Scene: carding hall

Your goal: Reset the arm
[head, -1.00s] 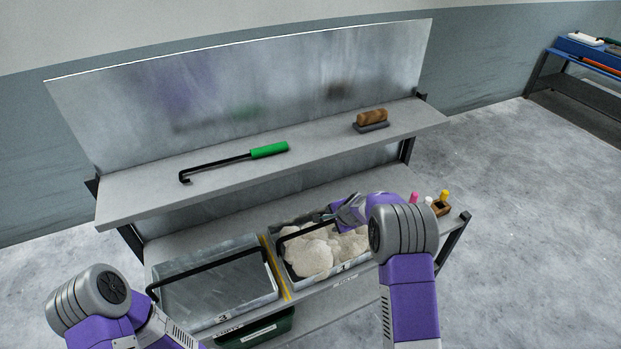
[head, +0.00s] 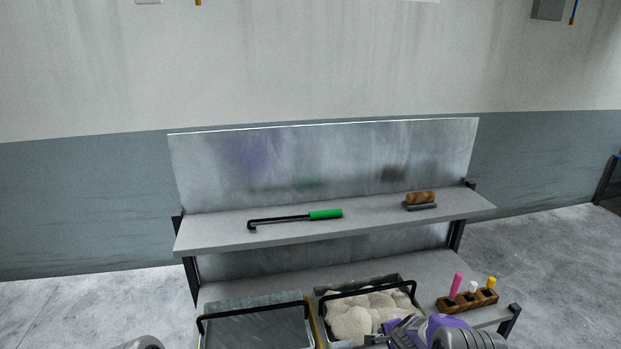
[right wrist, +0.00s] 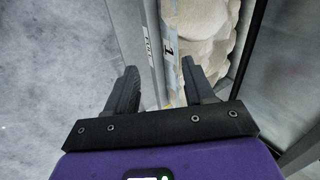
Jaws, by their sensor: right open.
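My right gripper (head: 374,340) shows at the bottom of the head view, at the front of the bin of cream fluff (head: 414,299). In the right wrist view its two dark fingers (right wrist: 159,68) are apart with nothing held between them.
A dark-handled empty-looking bin (head: 255,329) stands left of the fluff bin. A wooden block with coloured pegs (head: 468,301) stands to the right. The upper shelf (head: 372,221) holds a green-handled hook (head: 325,214) and a wooden-backed brush (head: 420,199).

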